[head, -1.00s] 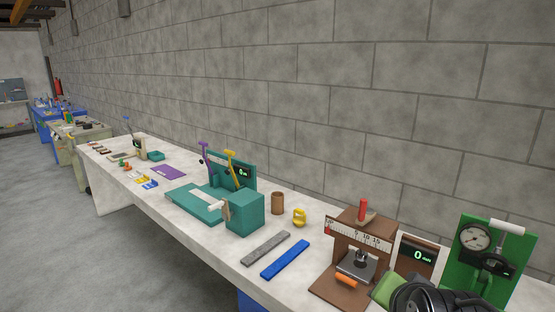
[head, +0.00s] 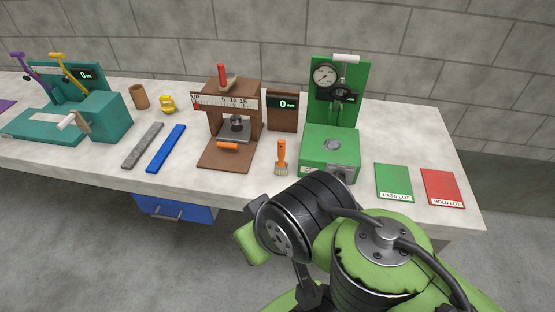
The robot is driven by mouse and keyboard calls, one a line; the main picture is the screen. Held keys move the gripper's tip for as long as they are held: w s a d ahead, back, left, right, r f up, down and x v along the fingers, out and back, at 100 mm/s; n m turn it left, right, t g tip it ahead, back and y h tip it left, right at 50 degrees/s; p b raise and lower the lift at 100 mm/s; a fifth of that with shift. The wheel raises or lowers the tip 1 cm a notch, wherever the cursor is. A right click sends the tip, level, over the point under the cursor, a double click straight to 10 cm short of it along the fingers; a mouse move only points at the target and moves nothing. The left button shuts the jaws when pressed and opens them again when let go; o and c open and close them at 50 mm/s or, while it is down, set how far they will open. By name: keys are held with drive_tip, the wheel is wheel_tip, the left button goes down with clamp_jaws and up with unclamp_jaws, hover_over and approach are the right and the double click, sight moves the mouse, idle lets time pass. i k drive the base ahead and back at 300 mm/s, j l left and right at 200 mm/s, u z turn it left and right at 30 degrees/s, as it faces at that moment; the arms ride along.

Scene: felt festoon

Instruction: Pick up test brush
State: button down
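A small brush (head: 281,155) with an orange handle and pale bristles lies on the white bench, between the brown scale device and the green gauge device. Its handle points to the back and its bristles to the front edge. My green and black arm rises in the foreground, in front of the bench and below the brush. My gripper is not visible in the head view; the arm's own links cover that area.
The brown device (head: 211,153) stands left of the brush and the green device (head: 330,150) right of it. A green card (head: 393,180) and a red card (head: 441,186) lie farther right. Blue (head: 166,149) and grey (head: 143,146) bars lie left.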

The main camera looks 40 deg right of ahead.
sight(281, 168)
drive_tip(key=z, duration=1.15)
